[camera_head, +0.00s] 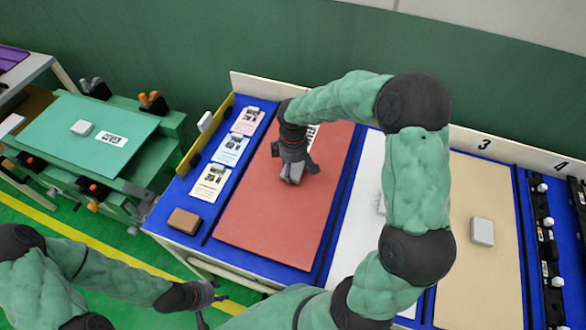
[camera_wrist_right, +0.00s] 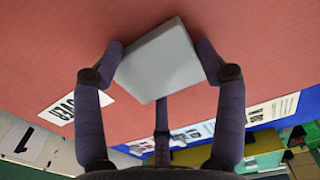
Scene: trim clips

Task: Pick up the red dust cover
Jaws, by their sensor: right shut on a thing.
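The red dust cover (camera_head: 270,222) is a large flat panel in the blue-framed table. It also fills most of the right wrist view (camera_wrist_right: 225,25). A pale grey block-shaped handle (camera_wrist_right: 160,62) stands on it. My right gripper (camera_head: 293,170) reaches down over the cover's middle, its fingers closed on opposite sides of the handle (camera_head: 291,179). The arm hides part of the cover's printed label. The cover looks flat; I cannot tell whether it is clear of the table. My left gripper (camera_head: 210,304) hangs low at the left, away from the cover; its finger opening is unclear.
A white cover (camera_head: 349,230) and a beige cover (camera_head: 478,270) lie to the right. Printed cards (camera_head: 229,150) and a brown block (camera_head: 184,221) are along the left edge. A green cover (camera_head: 75,125) sits on a separate stand at the left.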

